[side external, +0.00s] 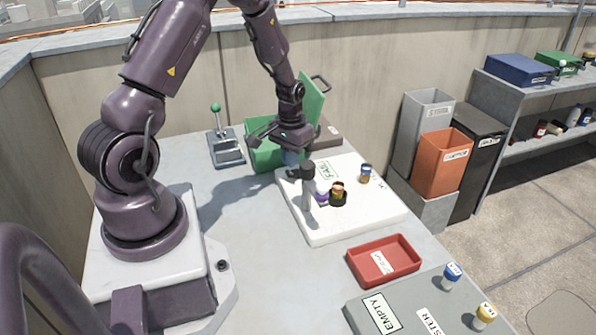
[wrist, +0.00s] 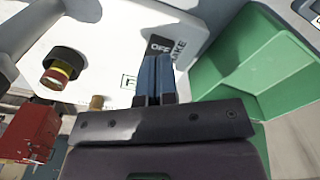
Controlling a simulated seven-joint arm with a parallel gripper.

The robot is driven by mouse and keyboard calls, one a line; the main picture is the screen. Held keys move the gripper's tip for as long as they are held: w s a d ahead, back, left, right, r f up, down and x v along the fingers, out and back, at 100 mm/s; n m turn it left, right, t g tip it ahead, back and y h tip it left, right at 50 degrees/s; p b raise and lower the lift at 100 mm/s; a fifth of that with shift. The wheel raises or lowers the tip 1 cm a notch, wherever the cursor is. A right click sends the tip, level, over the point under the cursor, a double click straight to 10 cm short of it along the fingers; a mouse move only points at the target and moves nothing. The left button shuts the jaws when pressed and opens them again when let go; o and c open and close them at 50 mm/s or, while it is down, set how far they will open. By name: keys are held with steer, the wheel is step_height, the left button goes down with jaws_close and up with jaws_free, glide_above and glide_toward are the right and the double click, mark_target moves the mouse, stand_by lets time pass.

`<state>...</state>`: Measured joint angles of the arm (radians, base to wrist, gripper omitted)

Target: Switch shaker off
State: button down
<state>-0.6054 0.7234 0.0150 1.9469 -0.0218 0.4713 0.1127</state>
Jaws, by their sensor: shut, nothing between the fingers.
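The shaker appears to be the white slab (side external: 345,215), with a grey upright post (side external: 308,195) and a black cup (side external: 338,199) holding a red-and-yellow-banded vial (side external: 338,188). In the wrist view a black-and-white label (wrist: 165,48) on the slab (wrist: 125,35) reads OFF and SHAKE, partly hidden by my fingers. My gripper (side external: 291,158) is shut and empty, pointing down over the slab's far left corner. In the wrist view its blue fingertips (wrist: 158,60) are together beside the label. Contact with the slab and any switch under the fingers cannot be made out.
An open green box (side external: 265,155) stands right behind my gripper. A green-knobbed lever device (side external: 227,148) is at the back left. A blue-capped vial (side external: 365,174) stands on the slab. A red tray (side external: 384,260) and grey sorting board (side external: 405,310) lie in front.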

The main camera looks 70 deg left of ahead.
mark_target(291, 172)
steer(key=shift+f, duration=1.35)
stand_by(1.0)
steer(key=shift+r, duration=3.55)
steer(key=s+d+r+m+t, duration=0.2)
steer(key=s+d+r, duration=0.3)
steer(key=d+r, duration=0.6)
steer(key=s+d+r+m+t, duration=0.3)
steer(key=s+d+r, duration=0.3)
steer(key=d+r, duration=0.5)
steer(key=shift+s+r+m+t, duration=0.15)
steer(key=shift+r+m+t, duration=0.15)
steer(key=shift+r+m, duration=0.35)
